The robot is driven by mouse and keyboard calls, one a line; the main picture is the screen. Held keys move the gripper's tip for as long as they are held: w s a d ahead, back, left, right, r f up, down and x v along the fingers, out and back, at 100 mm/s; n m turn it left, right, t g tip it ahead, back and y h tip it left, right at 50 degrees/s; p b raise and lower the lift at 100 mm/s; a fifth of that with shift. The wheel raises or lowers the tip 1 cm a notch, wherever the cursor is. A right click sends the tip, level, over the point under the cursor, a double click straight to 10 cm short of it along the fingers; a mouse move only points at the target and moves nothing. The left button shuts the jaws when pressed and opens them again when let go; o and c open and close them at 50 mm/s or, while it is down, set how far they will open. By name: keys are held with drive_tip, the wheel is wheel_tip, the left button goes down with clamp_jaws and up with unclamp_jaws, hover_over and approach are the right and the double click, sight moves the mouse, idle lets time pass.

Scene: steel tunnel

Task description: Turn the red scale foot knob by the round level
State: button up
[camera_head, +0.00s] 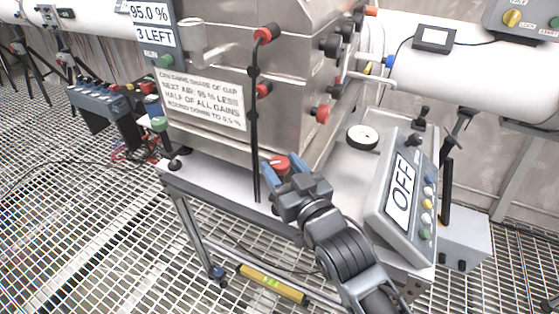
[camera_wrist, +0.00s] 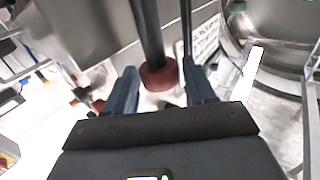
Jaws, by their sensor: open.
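A red round knob (camera_head: 278,163) with a pale mark on top stands at the edge of the bench top, in front of the steel box. A round white dial-like disc with a dark rim (camera_head: 362,137), perhaps the round level, lies to its right. My gripper (camera_head: 282,172) is open, its blue fingers on either side of the red knob in the head view. Contact cannot be told. In the wrist view a red collar or knob (camera_wrist: 159,76) on a dark post shows between the open fingers (camera_wrist: 160,88); its lower parts are partly hidden.
A thin black rod (camera_head: 255,130) stands close left of my gripper. The steel box (camera_head: 290,130) with red and black knobs rises behind. A sloped panel reading OFF (camera_head: 401,190) stands to the right. A yellow bar level (camera_head: 272,284) lies below on the frame.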

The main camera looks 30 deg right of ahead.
drive_tip(key=shift+w, duration=0.85)
drive_tip(key=c, duration=0.7)
drive_tip(key=shift+s+a+f+n+y+p, duration=0.1)
drive_tip(key=shift+f+n+y+p, duration=0.35)
drive_tip(key=shift+y, duration=0.35)
